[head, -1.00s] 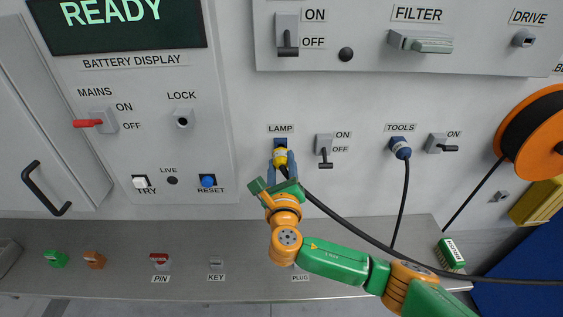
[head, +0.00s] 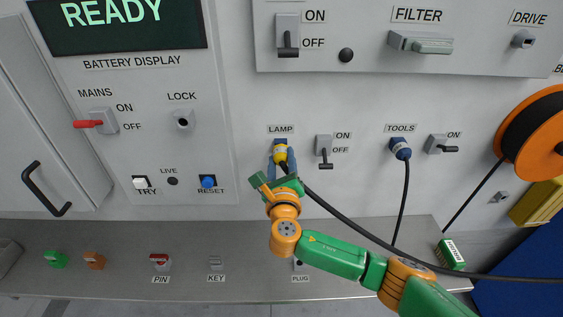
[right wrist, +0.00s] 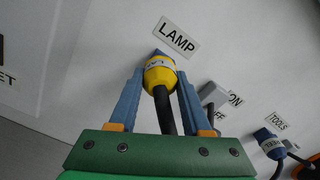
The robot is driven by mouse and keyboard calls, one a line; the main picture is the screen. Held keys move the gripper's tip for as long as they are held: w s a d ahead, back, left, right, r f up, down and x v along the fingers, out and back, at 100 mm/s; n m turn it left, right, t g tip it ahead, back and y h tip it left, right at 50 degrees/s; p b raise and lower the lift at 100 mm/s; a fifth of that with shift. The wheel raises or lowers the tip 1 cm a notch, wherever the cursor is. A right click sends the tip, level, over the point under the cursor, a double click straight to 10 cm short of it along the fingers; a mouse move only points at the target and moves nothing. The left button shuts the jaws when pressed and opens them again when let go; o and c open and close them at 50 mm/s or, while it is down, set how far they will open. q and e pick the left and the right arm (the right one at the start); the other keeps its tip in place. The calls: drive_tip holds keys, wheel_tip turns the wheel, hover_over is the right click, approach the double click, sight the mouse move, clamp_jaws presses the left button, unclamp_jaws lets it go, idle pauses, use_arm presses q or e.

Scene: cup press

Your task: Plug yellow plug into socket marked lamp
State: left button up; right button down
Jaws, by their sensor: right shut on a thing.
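The yellow plug (head: 280,154) is at the blue socket (head: 280,142) under the LAMP label (head: 280,129). Its front end meets the socket; how deep it sits cannot be told. My right gripper (head: 280,163) is shut on the plug, one blue finger on each side. In the right wrist view the plug (right wrist: 159,73) shows between the fingertips (right wrist: 160,80), with its black cable running back toward the palm. Only a little of the blue socket (right wrist: 158,53) shows behind the plug. My left gripper is not in view.
The lamp switch (head: 324,148) stands just right of the socket. A blue plug (head: 400,148) sits in the TOOLS socket, its cable hanging down. A grey shelf (head: 125,282) with small items lies below.

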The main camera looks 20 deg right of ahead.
sight(281, 163)
drive_tip(key=shift+w+d, duration=0.15)
drive_tip(key=shift+w, duration=0.35)
drive_tip(key=shift+c, duration=1.4)
unclamp_jaws()
drive_tip(key=v, duration=0.7)
drive_tip(key=shift+s+r+b, duration=0.1)
drive_tip(key=shift+b, duration=0.25)
